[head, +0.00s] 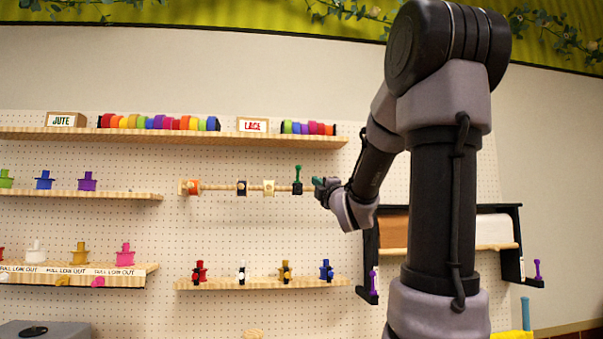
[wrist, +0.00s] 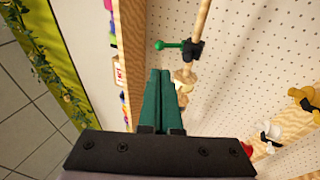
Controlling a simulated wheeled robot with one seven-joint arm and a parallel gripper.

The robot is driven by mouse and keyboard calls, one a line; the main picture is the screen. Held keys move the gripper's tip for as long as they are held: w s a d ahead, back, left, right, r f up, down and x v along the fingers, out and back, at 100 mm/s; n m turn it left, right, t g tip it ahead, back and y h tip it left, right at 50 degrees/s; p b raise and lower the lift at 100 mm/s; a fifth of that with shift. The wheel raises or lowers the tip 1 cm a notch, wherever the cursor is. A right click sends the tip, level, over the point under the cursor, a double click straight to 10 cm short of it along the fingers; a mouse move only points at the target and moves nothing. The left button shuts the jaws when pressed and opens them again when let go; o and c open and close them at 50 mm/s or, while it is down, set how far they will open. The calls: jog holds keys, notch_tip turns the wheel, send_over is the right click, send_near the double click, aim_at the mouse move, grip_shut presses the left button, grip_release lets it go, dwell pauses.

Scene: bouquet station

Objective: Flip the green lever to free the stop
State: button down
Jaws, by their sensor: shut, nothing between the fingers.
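The green lever (head: 298,173) stands upright from a black stop (head: 297,188) on a wooden rod (head: 215,187) at the pegboard. In the wrist view the lever's green ball (wrist: 159,45) points left from the black stop (wrist: 194,50). My gripper (head: 317,183) is shut and empty, just right of the lever in the head view. In the wrist view its dark green fingers (wrist: 158,75) are together, their tips just below the lever ball. I cannot see any contact with the lever. A cream spool (head: 268,187) sits on the rod left of the stop.
A dark spool (head: 241,188) and an orange one (head: 193,187) are also on the rod. An upper shelf (head: 180,136) with ribbon rolls runs above. A lower shelf (head: 265,284) holds several coloured fittings. A black paper-roll rack (head: 511,262) stands right, partly behind my arm.

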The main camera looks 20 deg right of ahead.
aim_at(300, 168)
jog(key=x, duration=1.4)
jog(key=shift+r, duration=0.15)
